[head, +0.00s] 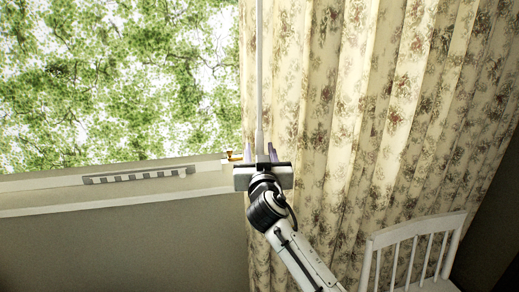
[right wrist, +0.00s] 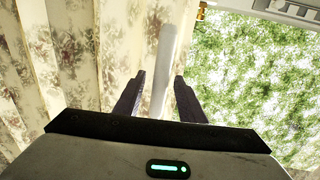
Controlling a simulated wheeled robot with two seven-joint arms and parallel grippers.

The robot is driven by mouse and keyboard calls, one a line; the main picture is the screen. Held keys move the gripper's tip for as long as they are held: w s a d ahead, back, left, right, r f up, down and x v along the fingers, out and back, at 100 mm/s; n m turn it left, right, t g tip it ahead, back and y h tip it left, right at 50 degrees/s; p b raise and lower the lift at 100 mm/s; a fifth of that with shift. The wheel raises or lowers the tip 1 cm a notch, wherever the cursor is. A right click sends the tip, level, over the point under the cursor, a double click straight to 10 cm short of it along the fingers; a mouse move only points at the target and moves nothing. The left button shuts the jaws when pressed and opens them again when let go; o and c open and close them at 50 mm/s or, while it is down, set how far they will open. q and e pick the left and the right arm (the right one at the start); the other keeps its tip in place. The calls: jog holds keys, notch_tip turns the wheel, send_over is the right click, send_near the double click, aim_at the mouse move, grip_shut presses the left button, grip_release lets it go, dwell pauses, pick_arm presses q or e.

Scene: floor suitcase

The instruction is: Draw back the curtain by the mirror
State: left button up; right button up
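The curtain (head: 350,90) is cream with a floral print and hangs in folds over the right half of the head view. It fills the left of the right wrist view (right wrist: 65,50). A thin white rod (head: 259,70) hangs upright along the curtain's left edge. My right gripper (head: 261,150) is at the rod's lower part. In the right wrist view its two dark fingers (right wrist: 158,82) stand apart, with the rod (right wrist: 163,60) between them and gaps at both sides. My left gripper is not in view. No mirror shows.
A window (head: 120,80) with green trees outside fills the upper left. Its sill (head: 60,198) has a slotted strip and a small brass fitting (head: 235,156) near my gripper. A white slatted chair (head: 415,250) stands at the lower right before the curtain.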

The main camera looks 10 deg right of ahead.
jog(key=shift+w, duration=0.3)
grip_shut()
